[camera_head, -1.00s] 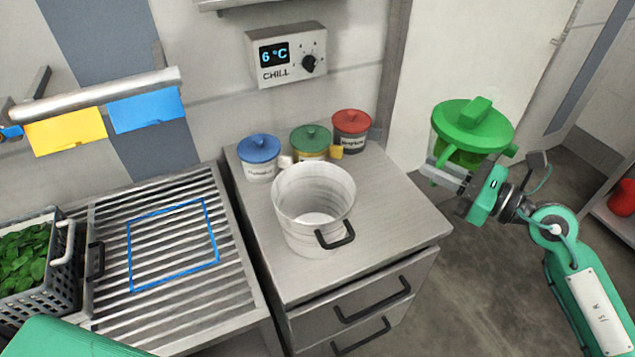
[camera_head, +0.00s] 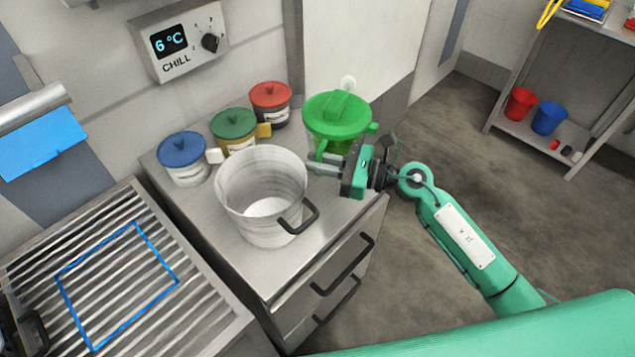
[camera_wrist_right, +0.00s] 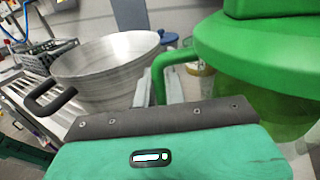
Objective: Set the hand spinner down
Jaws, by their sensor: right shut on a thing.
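The hand spinner (camera_head: 337,113) has a green lid and a see-through green bowl. In the head view it is at the right end of the steel cabinet top (camera_head: 252,262), near the wall. My right gripper (camera_head: 325,165) is shut on the spinner's handle at its near side. In the right wrist view the spinner (camera_wrist_right: 265,65) fills the right side, with its green handle running down to the fingers (camera_wrist_right: 160,90). I cannot tell whether its base touches the cabinet top. My left gripper is not in view.
A large steel pot (camera_head: 262,190) with a black handle stands left of the spinner. Blue (camera_head: 183,150), green (camera_head: 233,125) and red (camera_head: 270,95) lidded jars stand behind it. A ribbed drainboard (camera_head: 100,270) with a blue outlined square is at the left.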

